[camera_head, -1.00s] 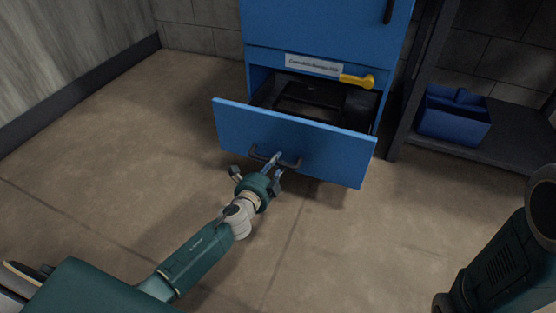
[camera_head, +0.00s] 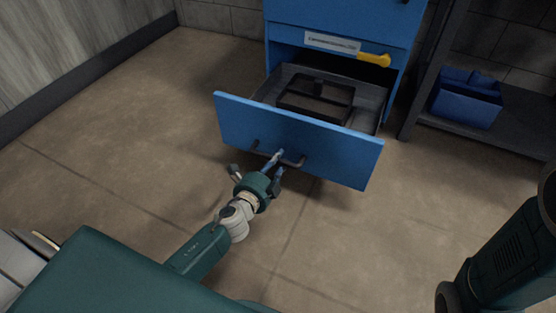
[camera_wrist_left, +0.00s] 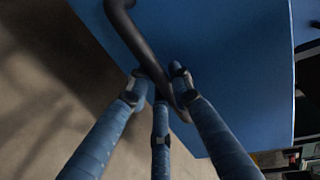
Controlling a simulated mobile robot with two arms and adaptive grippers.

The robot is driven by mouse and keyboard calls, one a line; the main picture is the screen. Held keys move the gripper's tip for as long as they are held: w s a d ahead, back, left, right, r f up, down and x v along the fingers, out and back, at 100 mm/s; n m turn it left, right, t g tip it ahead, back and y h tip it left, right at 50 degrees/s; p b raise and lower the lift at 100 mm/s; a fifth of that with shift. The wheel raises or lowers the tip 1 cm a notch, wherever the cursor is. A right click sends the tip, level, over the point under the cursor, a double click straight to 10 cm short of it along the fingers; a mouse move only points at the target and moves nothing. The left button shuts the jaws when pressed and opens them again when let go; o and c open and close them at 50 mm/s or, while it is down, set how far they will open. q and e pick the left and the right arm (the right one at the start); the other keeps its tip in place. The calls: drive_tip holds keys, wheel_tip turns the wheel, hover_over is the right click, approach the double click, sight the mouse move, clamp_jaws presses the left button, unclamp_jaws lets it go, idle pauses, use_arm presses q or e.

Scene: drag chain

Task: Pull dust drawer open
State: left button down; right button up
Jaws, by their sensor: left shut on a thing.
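The blue dust drawer (camera_head: 325,146) stands well out from the blue cabinet (camera_head: 338,22) in the head view, its front facing me. A dark bar handle (camera_head: 292,162) is fixed to the drawer front. My left gripper (camera_head: 272,163) is shut on this handle. In the left wrist view, the fingers (camera_wrist_left: 160,100) close around the dark handle (camera_wrist_left: 148,55) against the blue front. Inside the drawer lies a dark tray-like piece (camera_head: 315,98). My right arm shows at the right edge, but its gripper is not in view.
A yellow lever (camera_head: 374,60) sits beside a white label (camera_head: 332,43) above the drawer opening. A dark shelf (camera_head: 510,125) with a blue bin (camera_head: 467,98) stands to the right. The floor in front and to the left is clear.

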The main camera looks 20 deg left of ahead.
use_arm(q)
drive_tip(key=c, duration=1.5)
unclamp_jaws()
drive_tip(key=shift+c, duration=0.2)
drive_tip(key=v, duration=1.2)
drive_tip(key=shift+d+r, duration=0.1)
